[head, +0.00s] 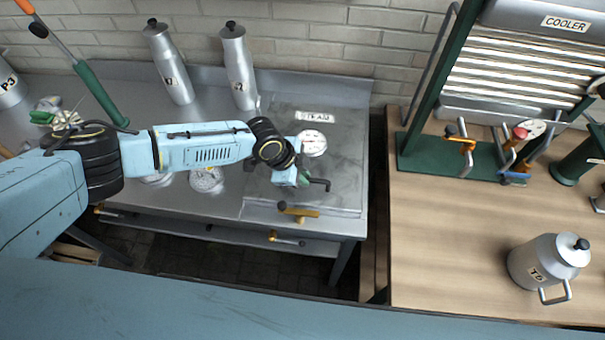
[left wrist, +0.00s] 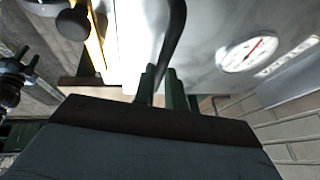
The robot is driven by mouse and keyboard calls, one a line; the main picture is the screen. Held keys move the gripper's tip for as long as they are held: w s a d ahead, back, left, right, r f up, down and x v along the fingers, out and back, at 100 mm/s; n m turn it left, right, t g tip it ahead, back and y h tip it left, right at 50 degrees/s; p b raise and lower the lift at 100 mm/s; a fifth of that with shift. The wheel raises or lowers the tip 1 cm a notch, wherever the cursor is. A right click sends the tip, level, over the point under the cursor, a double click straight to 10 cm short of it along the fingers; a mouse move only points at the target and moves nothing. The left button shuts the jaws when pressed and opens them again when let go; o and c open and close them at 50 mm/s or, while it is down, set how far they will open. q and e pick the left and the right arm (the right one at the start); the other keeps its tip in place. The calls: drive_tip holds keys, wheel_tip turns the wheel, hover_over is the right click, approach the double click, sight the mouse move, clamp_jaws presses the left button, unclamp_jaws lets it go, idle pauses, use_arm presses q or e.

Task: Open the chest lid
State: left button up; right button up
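The steel chest (head: 345,165), labelled STEAM, is built into the metal bench. Its flat lid looks closed, with a round gauge (head: 312,142) at its back; the gauge also shows in the left wrist view (left wrist: 247,53). A thin black bent handle (head: 321,183) is at the lid's front. My left gripper (head: 304,178) is low over the front of the lid at this handle. In the left wrist view its green fingers (left wrist: 160,82) are close together, with the dark handle bar (left wrist: 172,40) between them. The fingers hide part of the handle. My right gripper is not in view.
A brass valve lever with a black knob (head: 298,212) is just in front of the lid. Steel canisters (head: 238,66) stand behind my left arm. At right, across a gap, is a wooden table (head: 450,250) with a TD canister (head: 548,262) and green-framed cooler (head: 520,75).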

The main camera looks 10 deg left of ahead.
use_arm(q)
clamp_jaws()
drive_tip(key=shift+r, duration=0.1)
drive_tip(key=shift+w+r, duration=0.1)
drive_tip(key=shift+r, duration=0.2)
drive_tip(key=w+r+g+b, duration=0.4)
drive_tip(key=w+r+b, duration=0.3)
drive_tip(key=r, duration=0.9)
drive_tip(key=shift+w+r+n, duration=0.35)
drive_tip(key=shift+w+n, duration=0.05)
drive_tip(key=shift+w, duration=1.2)
drive_tip(key=shift+a, duration=0.1)
